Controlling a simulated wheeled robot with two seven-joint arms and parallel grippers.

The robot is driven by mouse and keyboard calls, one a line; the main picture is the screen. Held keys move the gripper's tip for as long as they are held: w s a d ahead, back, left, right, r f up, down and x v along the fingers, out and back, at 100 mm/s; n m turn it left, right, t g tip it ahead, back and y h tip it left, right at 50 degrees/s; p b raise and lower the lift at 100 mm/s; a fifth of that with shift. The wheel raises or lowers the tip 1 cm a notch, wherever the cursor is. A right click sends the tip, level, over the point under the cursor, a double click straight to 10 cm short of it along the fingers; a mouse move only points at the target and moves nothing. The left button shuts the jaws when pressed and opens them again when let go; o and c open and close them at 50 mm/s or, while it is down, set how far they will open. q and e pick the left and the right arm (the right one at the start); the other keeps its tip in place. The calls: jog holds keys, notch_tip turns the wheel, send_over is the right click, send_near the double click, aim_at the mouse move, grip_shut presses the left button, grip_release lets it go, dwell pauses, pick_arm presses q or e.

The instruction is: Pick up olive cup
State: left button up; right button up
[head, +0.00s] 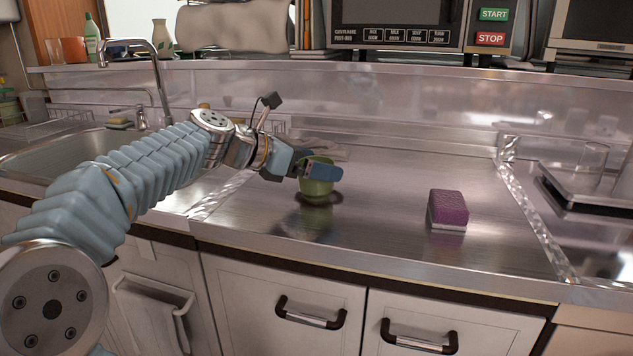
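The olive cup (315,189) is upright over the steel counter, left of the middle of the head view. My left gripper (318,168) reaches it from the left, with one finger across the front of the cup and the other at its far side. The front finger hides part of the cup's upper wall. I cannot tell whether the fingers press on the cup or whether its base touches the counter. A dark shadow lies under it. My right gripper is not in view.
A purple sponge (448,208) with a white base stands on the counter to the right. The sink (95,152) and its tap (158,75) are at the left. The counter between cup and sponge is clear.

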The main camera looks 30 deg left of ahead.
pick_arm(q)
jog(key=shift+x, duration=1.25)
jog(key=c, duration=1.1)
jog(key=shift+o, duration=0.2)
jog(key=shift+r, duration=0.15)
